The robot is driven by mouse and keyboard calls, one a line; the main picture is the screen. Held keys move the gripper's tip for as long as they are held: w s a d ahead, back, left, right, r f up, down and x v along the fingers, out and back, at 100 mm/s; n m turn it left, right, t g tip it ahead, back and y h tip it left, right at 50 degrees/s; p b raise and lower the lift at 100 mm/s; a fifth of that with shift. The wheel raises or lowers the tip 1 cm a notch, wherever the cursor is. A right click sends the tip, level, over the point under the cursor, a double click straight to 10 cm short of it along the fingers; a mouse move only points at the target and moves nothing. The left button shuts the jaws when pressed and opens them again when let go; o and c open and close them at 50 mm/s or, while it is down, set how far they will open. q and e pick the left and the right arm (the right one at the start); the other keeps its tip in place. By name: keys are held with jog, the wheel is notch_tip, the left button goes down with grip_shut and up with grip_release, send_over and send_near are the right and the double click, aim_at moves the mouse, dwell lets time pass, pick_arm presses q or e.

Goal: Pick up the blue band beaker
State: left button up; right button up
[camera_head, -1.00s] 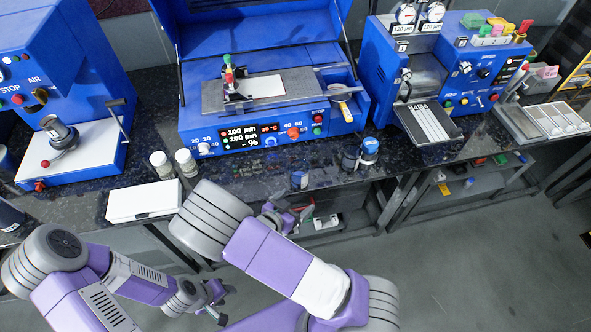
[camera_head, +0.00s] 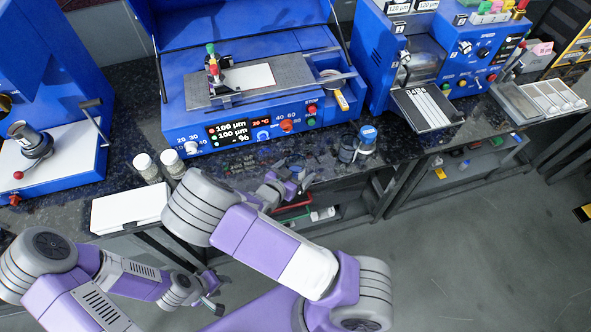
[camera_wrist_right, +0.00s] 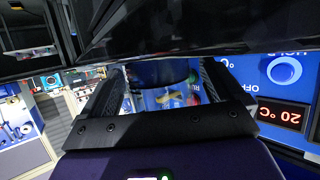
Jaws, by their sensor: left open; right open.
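My left gripper (camera_head: 215,299) is open and empty, low in front of the counter.
A blue coating machine (camera_head: 250,125) stands behind. Two capped jars (camera_head: 158,165) and a white box (camera_head: 130,208) are at left. The floor (camera_head: 450,260) in front is open.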

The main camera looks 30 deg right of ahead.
jog(key=c, duration=1.1)
jog(key=shift+r, duration=0.2)
